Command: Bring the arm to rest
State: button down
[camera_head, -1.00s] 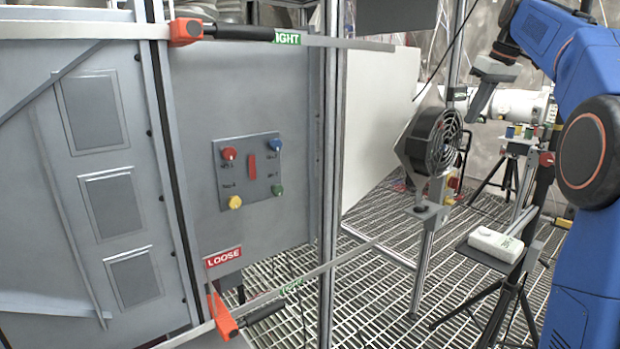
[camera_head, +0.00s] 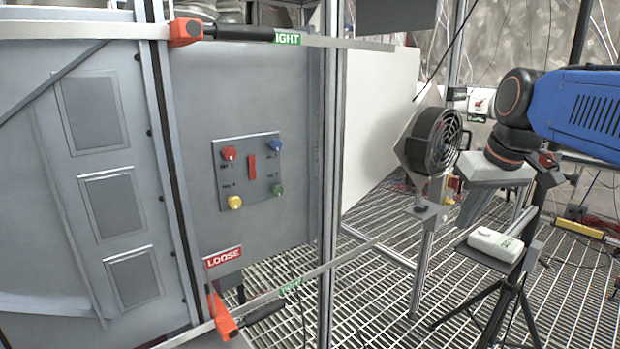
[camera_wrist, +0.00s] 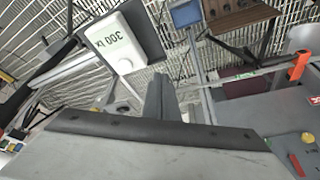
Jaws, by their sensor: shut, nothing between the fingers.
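My blue arm (camera_head: 580,108) reaches in from the right edge of the head view, with its dark wrist joint (camera_head: 513,100) bent downward. My gripper (camera_head: 466,222) hangs below it, pointing down and slightly left, in front of the fan stand. Its grey fingers are together with nothing between them. In the wrist view the shut fingers (camera_wrist: 160,97) stand up from the grey gripper body. The gripper is just left of and above a white box on a tripod; I cannot tell whether there is a gap in depth.
The white box (camera_head: 495,243) lies on a tripod plate; it also shows in the wrist view (camera_wrist: 118,48). A black fan (camera_head: 437,140) is on a metal post left of my gripper. A grey panel (camera_head: 250,172) with coloured knobs and red-handled clamps (camera_head: 225,318) fill the left.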

jog(key=s+a+f+m, duration=0.1)
jog(key=s+a+f, duration=0.1)
jog(key=s+f, duration=1.4)
notch_tip(320, 180, down, 4)
jog(key=shift+s+a+r+t+h, duration=0.1)
jog(key=shift+s+a+t+h, duration=0.1)
jog(key=shift+s+t+h, duration=0.15)
dwell(0.4)
